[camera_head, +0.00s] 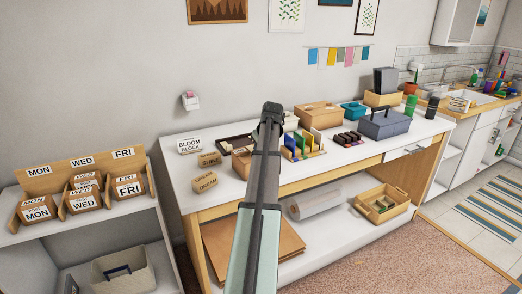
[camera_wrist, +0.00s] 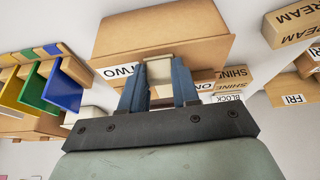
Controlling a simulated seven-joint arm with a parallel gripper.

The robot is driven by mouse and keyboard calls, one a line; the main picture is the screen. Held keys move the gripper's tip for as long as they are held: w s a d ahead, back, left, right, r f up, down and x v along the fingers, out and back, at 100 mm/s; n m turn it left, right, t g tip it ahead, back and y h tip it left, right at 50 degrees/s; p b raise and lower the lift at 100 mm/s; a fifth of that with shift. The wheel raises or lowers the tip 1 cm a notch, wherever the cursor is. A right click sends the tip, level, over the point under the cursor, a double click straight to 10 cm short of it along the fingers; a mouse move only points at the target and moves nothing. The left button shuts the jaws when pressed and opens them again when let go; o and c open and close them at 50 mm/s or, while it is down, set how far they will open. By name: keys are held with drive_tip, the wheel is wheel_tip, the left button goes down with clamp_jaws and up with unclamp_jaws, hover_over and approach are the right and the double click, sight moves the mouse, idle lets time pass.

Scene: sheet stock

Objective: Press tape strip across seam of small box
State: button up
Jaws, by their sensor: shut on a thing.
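My gripper (camera_wrist: 160,75) has blue fingers closed on a pale beige piece (camera_wrist: 159,68), which may be the tape strip. The piece lies in front of a tan cardboard box (camera_wrist: 160,28) in the wrist view; I cannot tell whether it touches the box. In the head view my arm reaches over the white table, and my gripper's fingertips are hidden behind my wrist. I cannot tell for sure which box there is the small box.
Labelled boxes "BLOOM BLOCK" (camera_head: 190,146) and "DREAM" (camera_head: 205,182) stand left of my arm. Upright coloured panels (camera_head: 302,145), a brown box (camera_head: 318,114) and a grey-blue toolbox (camera_head: 384,124) stand to the right. A shelf with day-labelled boxes (camera_head: 37,209) is at far left.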

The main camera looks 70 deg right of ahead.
drive_tip(key=o, duration=1.1)
drive_tip(key=v, duration=1.3)
drive_tip(key=shift+s+r, duration=0.15)
drive_tip(key=shift+r, duration=0.2)
drive_tip(key=shift+a, duration=0.1)
